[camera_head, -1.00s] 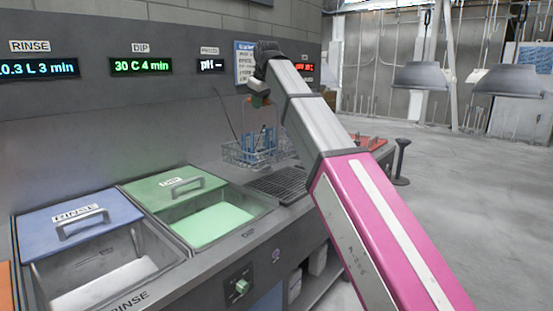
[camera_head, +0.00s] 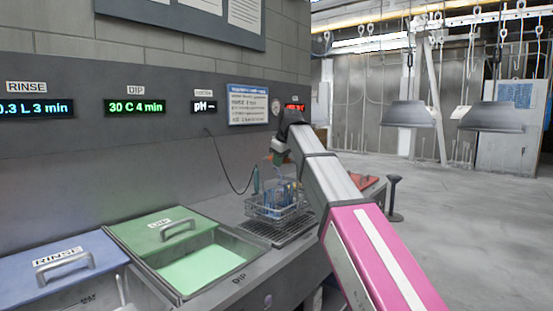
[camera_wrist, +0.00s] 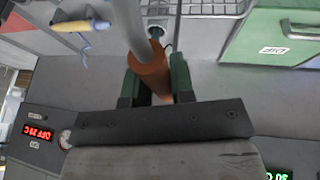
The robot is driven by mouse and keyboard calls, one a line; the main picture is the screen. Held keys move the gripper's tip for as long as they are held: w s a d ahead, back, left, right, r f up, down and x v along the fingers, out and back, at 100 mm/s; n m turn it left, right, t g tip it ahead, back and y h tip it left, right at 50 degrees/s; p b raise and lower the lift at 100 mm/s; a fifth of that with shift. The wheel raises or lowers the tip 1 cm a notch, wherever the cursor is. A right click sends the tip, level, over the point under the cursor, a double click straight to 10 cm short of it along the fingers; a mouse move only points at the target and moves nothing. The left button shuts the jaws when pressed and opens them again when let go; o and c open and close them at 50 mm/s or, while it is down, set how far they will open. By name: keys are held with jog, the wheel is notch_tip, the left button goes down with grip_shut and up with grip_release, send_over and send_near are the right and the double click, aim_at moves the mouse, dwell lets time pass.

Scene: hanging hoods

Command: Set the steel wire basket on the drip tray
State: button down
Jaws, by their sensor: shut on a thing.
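The steel wire basket (camera_head: 277,210) holds blue pieces and hangs upright from my gripper (camera_head: 279,153). In the wrist view my gripper (camera_wrist: 155,82) has its two green fingers shut on the basket's orange-brown handle grip (camera_wrist: 153,70). The basket's wire rim shows at the top of the wrist view (camera_wrist: 212,9). The drip tray (camera_head: 303,232), a dark slatted rack, lies on the counter under the basket in the head view. The basket covers part of it. I cannot tell whether the basket's bottom touches the slats.
The green-lidded DIP tank (camera_head: 205,268) with green liquid is left of the tray, and the blue-lidded RINSE tank (camera_head: 60,262) farther left. A probe on a cable (camera_head: 256,180) hangs by the wall behind the basket. A red lid (camera_head: 368,186) is beyond my arm.

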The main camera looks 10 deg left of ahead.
jog(key=shift+f, duration=1.8)
jog(key=c, duration=1)
grip_release()
jog(key=shift+f, duration=0.15)
jog(key=v, duration=1.2)
